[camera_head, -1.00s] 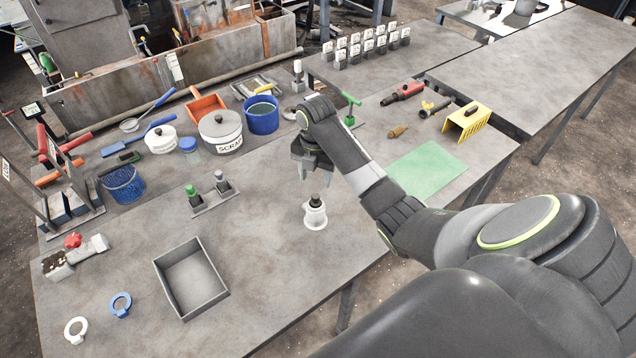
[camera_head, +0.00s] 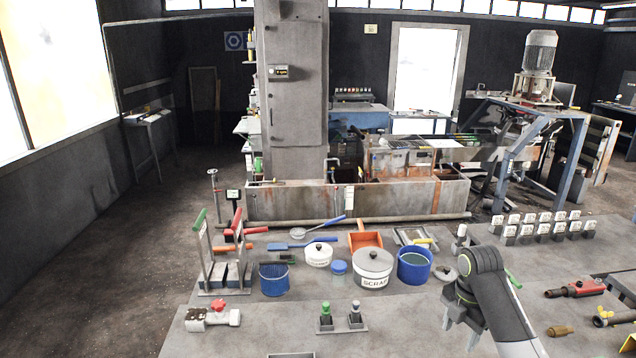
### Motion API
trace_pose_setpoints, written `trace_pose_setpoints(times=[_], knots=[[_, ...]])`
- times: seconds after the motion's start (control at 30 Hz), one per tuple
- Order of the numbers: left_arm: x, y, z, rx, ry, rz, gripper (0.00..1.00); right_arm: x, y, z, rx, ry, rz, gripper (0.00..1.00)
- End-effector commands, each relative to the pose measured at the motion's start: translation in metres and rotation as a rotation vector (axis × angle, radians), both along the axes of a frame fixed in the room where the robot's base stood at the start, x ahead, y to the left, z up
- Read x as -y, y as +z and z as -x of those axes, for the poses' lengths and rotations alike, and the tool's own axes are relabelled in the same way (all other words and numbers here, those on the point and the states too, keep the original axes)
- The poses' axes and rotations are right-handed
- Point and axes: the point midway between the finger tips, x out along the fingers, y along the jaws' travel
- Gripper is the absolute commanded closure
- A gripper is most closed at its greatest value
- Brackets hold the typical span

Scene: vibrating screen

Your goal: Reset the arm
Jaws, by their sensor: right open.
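My right gripper (camera_head: 461,322) hangs over the table (camera_head: 400,318) at the lower right of the head view, with its fingers pointing down. Its jaws are open and nothing shows between them. My right arm (camera_head: 508,322) comes in from the bottom right edge. The small holder with a green-topped and a grey-topped bottle (camera_head: 341,324) stands to the left of the gripper. My left gripper does not show.
A white SCRAP pot (camera_head: 373,270), a blue bucket (camera_head: 414,267) and an orange dustpan (camera_head: 365,240) stand behind and left of the gripper. Several labelled blocks (camera_head: 543,228) stand at the right. A red tool (camera_head: 575,289) lies right of my arm.

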Motion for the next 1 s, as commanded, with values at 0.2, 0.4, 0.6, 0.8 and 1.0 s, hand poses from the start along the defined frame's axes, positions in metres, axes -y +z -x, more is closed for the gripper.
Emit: trace_pose_setpoints(times=[0.2, 0.4, 0.6, 0.8, 1.0], knots=[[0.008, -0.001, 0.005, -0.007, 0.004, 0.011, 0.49, -0.015, -0.073, 0.068, 0.054, -0.360, 0.014, 0.49], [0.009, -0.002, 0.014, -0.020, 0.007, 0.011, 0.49, -0.028, -0.114, 0.141, 0.127, -0.737, -0.010, 0.49], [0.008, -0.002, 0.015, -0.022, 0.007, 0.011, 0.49, -0.041, -0.129, 0.219, 0.199, -1.138, -0.069, 0.49], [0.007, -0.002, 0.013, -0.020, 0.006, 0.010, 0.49, -0.047, -0.121, 0.283, 0.265, -1.503, -0.138, 0.49], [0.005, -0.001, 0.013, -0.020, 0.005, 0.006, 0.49, -0.049, -0.106, 0.323, 0.310, -1.746, -0.194, 0.49]])
